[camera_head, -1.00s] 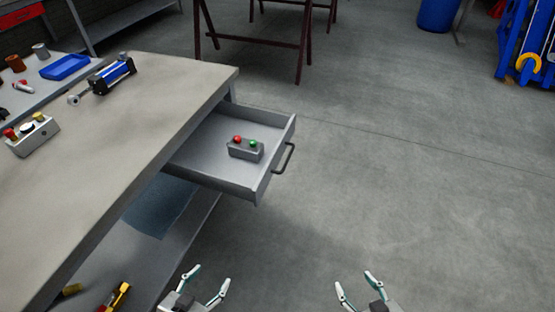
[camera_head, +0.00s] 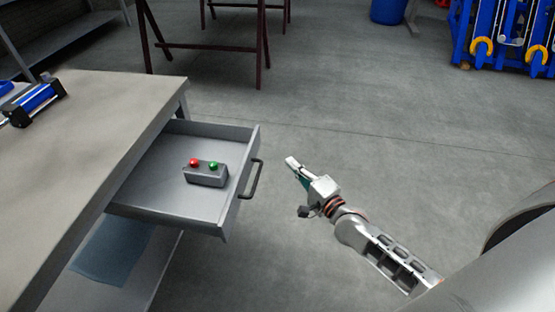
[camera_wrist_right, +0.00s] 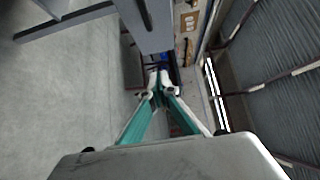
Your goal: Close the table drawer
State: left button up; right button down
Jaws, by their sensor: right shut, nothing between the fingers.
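The grey table drawer (camera_head: 150,202) stands pulled out from the workbench (camera_head: 105,110) in the head view. Its dark bar handle (camera_head: 251,180) is on the front panel, facing right. A grey box with a red and a green button (camera_head: 207,174) lies inside the drawer. My right gripper (camera_head: 291,163) is shut and empty, to the right of the handle and apart from it. In the right wrist view the fingers (camera_wrist_right: 160,85) meet at the tips, and a grey panel with a dark handle (camera_wrist_right: 146,12) shows beyond them. My left gripper is not in view.
A blue and black cylinder device (camera_head: 36,100) lies on the workbench top. A lower shelf (camera_head: 155,270) with a blue sheet is under the drawer. Dark trestle legs (camera_head: 205,45) stand behind. The floor right of the drawer is clear.

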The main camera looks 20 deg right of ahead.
jog(key=b, duration=0.1)
send_near(258, 141)
jog(key=w+d, duration=0.2)
jog(key=w, duration=0.1)
jog(key=shift+w+a+b, duration=0.3)
jog(key=shift+w+a, duration=0.8)
jog(key=shift+a, duration=0.05)
jog(key=shift+w+a, duration=0.25)
jog(key=shift+a, duration=0.05)
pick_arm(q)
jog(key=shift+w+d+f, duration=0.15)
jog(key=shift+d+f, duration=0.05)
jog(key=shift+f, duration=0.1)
pick_arm(e)
jog(key=shift+a+r, duration=0.1)
jog(key=shift+a, duration=0.05)
